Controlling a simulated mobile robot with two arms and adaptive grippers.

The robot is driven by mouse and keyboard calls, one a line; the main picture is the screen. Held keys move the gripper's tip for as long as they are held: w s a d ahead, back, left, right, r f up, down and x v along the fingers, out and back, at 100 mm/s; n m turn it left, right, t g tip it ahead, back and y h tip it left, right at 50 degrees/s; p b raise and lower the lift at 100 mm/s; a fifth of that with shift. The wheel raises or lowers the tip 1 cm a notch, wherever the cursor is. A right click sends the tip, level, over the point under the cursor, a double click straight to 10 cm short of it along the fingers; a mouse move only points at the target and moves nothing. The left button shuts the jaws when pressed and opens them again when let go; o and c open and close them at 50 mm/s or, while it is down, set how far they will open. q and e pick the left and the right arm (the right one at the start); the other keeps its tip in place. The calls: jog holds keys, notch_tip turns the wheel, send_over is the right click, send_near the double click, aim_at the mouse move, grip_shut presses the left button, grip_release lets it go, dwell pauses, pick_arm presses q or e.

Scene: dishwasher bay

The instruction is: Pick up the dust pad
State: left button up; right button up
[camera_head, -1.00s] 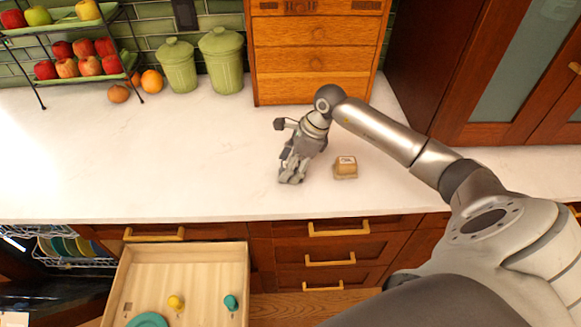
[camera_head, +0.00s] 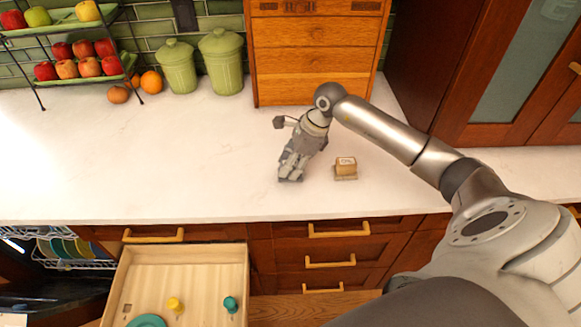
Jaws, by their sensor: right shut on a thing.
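My right gripper (camera_head: 290,178) is low over the white counter, pointing down, left of a small tan block. Its fingers are drawn together on a thing between them. That thing is hardly visible behind the grey fingers; I take it to be the dust pad, but its shape and colour are hidden. I cannot tell whether it still touches the counter. My left gripper is not in view.
The tan block (camera_head: 346,165) sits on a flat base right of the gripper. A wooden drawer cabinet (camera_head: 310,70), green canisters (camera_head: 222,65) and a fruit rack (camera_head: 75,22) stand behind. An open drawer (camera_head: 240,268) juts out below. The counter's left half is mostly clear.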

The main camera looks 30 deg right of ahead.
jog(key=shift+r+b, duration=0.35)
jog(key=shift+d+r+b, duration=0.1)
jog(key=shift+r+b, duration=0.5)
jog(key=shift+r, duration=0.1)
jog(key=s+a+r+b, duration=0.5)
jog(key=s+r, duration=0.5)
jog(key=s, duration=0.3)
